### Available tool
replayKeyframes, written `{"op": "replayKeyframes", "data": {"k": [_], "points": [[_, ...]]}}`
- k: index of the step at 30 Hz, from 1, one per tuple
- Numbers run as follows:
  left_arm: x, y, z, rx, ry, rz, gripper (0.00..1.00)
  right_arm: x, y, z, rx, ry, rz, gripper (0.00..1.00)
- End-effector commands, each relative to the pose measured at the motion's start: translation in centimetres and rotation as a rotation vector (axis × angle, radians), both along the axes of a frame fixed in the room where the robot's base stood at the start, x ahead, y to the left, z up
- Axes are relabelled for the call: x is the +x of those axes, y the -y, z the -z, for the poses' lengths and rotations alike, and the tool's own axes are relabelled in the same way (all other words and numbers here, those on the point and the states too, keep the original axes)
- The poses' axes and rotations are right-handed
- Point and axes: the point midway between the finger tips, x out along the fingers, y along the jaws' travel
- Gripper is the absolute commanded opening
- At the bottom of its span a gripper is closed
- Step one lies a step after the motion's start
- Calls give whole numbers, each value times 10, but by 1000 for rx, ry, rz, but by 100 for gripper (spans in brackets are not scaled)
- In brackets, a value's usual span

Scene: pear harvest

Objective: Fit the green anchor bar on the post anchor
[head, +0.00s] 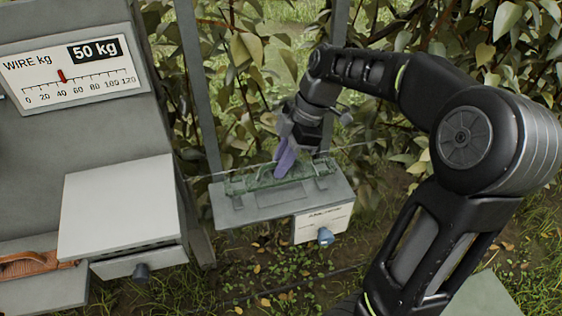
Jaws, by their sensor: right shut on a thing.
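The green anchor bar (250,182) is a long, glassy, pale green piece lying along the grey post anchor (262,204), a shelf-like plate with brackets. My right gripper (286,165) reaches down from above, shut on the bar near its middle. Purple parts show at the gripper's fingertips and hide part of the bar. The bar is roughly level and close to the brackets. I cannot tell whether it is fully seated. My left gripper is not in view.
A white label box with a blue knob (325,236) hangs under the anchor. A thin wire, posts and leafy branches surround the anchor.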

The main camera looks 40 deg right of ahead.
Motion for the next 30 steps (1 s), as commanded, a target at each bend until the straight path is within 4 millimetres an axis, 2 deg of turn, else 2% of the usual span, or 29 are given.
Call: {"op": "replayKeyframes", "data": {"k": [12, 30], "points": [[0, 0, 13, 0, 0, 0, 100, 0, 0, 14, 0, 0, 0, 0], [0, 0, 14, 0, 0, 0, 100, 0, 0, 14, 0, 0, 0, 0]]}}
